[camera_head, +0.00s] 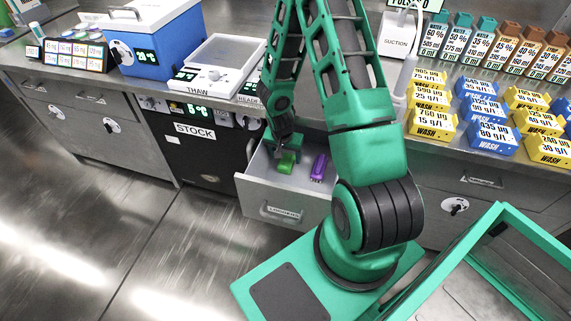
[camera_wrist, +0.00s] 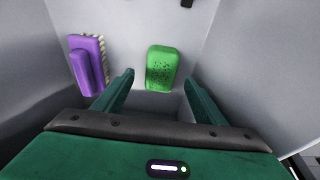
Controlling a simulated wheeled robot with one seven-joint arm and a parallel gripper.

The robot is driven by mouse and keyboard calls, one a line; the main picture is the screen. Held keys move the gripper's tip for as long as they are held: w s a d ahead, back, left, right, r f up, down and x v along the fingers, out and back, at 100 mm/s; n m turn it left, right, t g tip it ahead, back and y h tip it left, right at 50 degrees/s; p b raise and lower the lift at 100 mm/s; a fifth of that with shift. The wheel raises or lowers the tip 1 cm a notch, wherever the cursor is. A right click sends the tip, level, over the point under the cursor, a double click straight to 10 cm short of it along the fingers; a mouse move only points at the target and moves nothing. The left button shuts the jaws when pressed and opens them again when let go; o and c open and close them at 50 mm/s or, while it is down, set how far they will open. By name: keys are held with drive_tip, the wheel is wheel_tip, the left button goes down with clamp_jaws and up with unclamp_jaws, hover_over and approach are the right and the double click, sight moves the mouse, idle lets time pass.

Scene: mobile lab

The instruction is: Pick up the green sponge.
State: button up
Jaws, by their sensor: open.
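The green sponge (camera_head: 286,163) lies in an open drawer (camera_head: 262,193), on the left side of its floor. In the wrist view the green sponge (camera_wrist: 162,68) sits just beyond the fingertips, roughly midway between them, with dark specks on its face. My gripper (camera_wrist: 159,80) is open and empty, its two green fingers spread apart on either side of the sponge's line. In the head view my gripper (camera_head: 284,146) reaches down into the drawer by the sponge. Whether the fingers touch the sponge cannot be told.
A purple brush (camera_head: 319,167) with pale bristles lies right of the sponge in the drawer; it appears on the left in the wrist view (camera_wrist: 88,65). The drawer walls are close around my gripper. The black stock unit (camera_head: 205,152) stands left of the drawer.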

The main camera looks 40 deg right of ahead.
sight(286, 161)
drive_tip(key=shift+x, duration=2.15)
drive_tip(key=shift+a, duration=0.15)
drive_tip(key=shift+c, duration=0.4)
drive_tip(key=c, duration=1.1)
drive_tip(key=shift+c, duration=0.2)
drive_tip(key=shift+r, duration=0.15)
drive_tip(key=shift+w+r, duration=0.1)
drive_tip(key=shift+r, duration=0.45)
drive_tip(key=s, duration=0.4)
drive_tip(key=shift+s+a+r, duration=0.1)
drive_tip(key=shift+a+r, duration=0.05)
drive_tip(key=shift+a, duration=0.1)
wheel_tip(286, 161, up, 13)
drive_tip(key=shift+r, duration=0.15)
